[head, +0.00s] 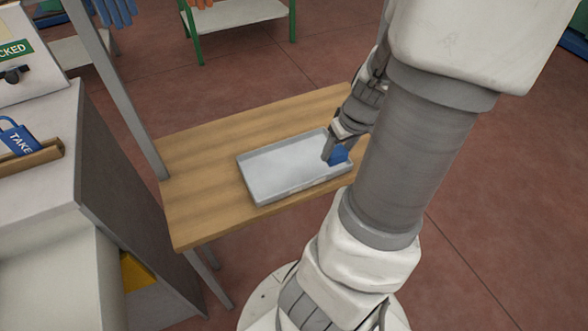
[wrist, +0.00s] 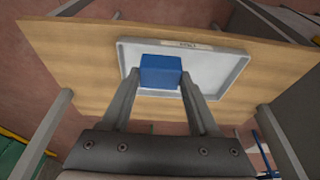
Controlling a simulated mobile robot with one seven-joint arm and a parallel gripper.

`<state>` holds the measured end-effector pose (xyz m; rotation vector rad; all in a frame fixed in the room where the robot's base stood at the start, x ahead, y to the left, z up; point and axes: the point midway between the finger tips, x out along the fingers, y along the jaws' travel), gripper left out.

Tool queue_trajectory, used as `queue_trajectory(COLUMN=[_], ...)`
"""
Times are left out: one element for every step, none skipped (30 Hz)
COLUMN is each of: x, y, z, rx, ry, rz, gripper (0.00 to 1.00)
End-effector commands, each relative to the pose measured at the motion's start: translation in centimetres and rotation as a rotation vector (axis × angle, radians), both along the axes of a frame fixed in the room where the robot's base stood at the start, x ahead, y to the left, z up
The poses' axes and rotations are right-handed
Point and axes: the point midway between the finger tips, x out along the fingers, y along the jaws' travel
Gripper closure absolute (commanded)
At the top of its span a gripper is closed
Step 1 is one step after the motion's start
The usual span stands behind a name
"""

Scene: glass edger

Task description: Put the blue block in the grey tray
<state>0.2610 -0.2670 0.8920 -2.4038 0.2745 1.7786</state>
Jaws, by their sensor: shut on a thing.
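The blue block (wrist: 161,72) is between my gripper's fingertips in the wrist view, and the gripper (wrist: 160,82) is shut on it. In the head view the blue block (head: 338,155) shows at the right end of the grey tray (head: 262,196), partly hidden by my gripper (head: 335,151). The tray is shallow, otherwise empty, and lies on the wooden table. The block appears over or inside the tray near its right rim; I cannot tell whether it touches the tray floor. A pale label (wrist: 187,44) is on the tray's rim in the wrist view.
The wooden table (head: 205,160) has free room left of and behind the tray. A grey post (head: 120,90) rises at the table's left edge. A machine cabinet (head: 130,190) stands to the left, with a blue padlock (head: 18,137) on it.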

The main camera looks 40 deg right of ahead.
Motion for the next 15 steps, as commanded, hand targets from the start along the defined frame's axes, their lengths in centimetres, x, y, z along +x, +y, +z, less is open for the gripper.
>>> queue_trajectory(x=[-0.4,-0.6,-0.6,-0.5,-0.3,0.2,0.6,1.1,1.8,2.4,3.0,3.6,4.2,4.7,5.5], y=[-0.3,-0.4,-0.5,-0.6,-0.6,-0.7,-0.8,-0.9,-1.0,-1.1,-1.2,-1.4,-1.5,-1.6,-1.7], z=[-0.2,-0.3,-0.4,-0.6,-0.8,-1.2,-1.5,-1.8,-2.4,-2.7,-3.0,-3.4,-3.8,-4.1,-4.5], rx=[-0.002,-0.003,-0.003,-0.003,-0.003,-0.002,-0.003,-0.003,-0.003,-0.003,-0.003,-0.003,-0.003,-0.003,-0.002], ry=[-0.002,-0.001,-0.002,-0.003,-0.003,-0.005,-0.004,-0.004,-0.005,-0.005,-0.005,-0.004,-0.004,-0.005,-0.005], rz=[-0.007,-0.006,-0.006,-0.006,-0.004,-0.003,-0.001,0.000,0.002,0.002,0.002,0.003,0.000,0.002,0.001], gripper=[0.92,0.92,0.92,0.92,0.92,0.92,0.92,0.92,0.92,0.92,0.92,0.92,0.92,0.92,0.92])
